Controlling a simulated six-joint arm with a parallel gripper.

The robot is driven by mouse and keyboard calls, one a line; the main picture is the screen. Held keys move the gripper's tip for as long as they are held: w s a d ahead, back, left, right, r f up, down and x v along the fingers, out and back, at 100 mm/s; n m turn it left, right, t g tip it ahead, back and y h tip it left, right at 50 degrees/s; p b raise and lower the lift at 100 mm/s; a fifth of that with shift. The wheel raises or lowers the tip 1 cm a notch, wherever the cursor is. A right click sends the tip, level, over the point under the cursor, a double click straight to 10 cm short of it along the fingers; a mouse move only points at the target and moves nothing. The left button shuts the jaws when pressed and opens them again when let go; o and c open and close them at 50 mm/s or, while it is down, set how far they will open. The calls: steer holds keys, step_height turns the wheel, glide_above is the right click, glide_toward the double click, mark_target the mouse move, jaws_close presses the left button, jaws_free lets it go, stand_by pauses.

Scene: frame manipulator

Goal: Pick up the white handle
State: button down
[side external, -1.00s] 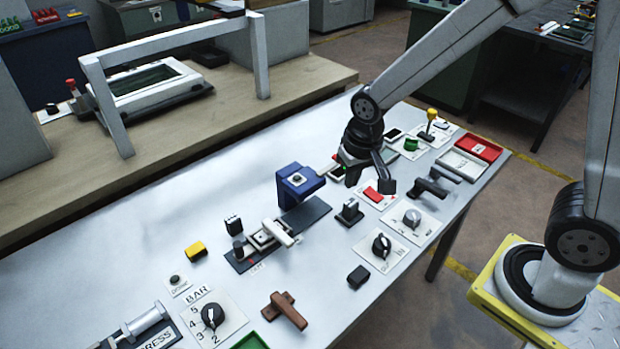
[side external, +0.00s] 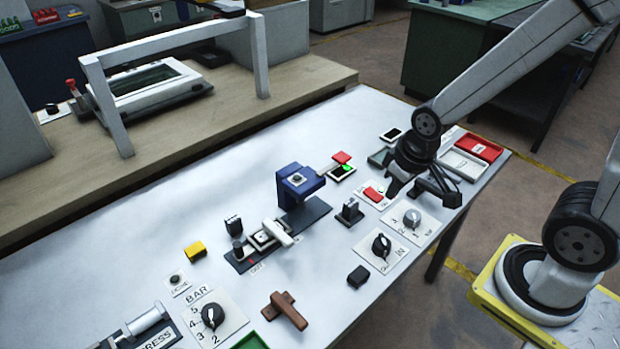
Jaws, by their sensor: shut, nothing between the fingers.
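The white handle (side external: 278,232) is a short bar lying over a dark plate, left of centre in the side external view. It is next to a blue block-shaped fixture (side external: 298,182). My gripper (side external: 420,190) is well to the right of the handle, over the right part of the table. It is shut and empty. Its dark fingers overlap a dark handle-like part behind or below them, so their exact outline is hard to tell. The white handle is in full view and apart from my gripper.
Dial panels (side external: 383,246) and a small black block (side external: 358,277) lie on the table (side external: 330,235) between gripper and front edge. A brown T-shaped handle (side external: 285,309) and a yellow block (side external: 195,251) lie nearer the left. A red tray (side external: 478,147) is at the right end.

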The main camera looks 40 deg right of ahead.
steer(key=shift+c, duration=1.8)
jaws_free()
steer(key=shift+w, duration=0.1)
steer(key=g, duration=0.3)
glide_above(277, 230)
steer(key=f, duration=0.9)
steer(key=shift+d+f, duration=0.2)
steer(key=shift+f, duration=0.05)
steer(key=shift+a+f, duration=0.25)
steer(key=shift+a, duration=0.05)
steer(key=shift+f, duration=0.1)
steer(key=shift+f, duration=1.2)
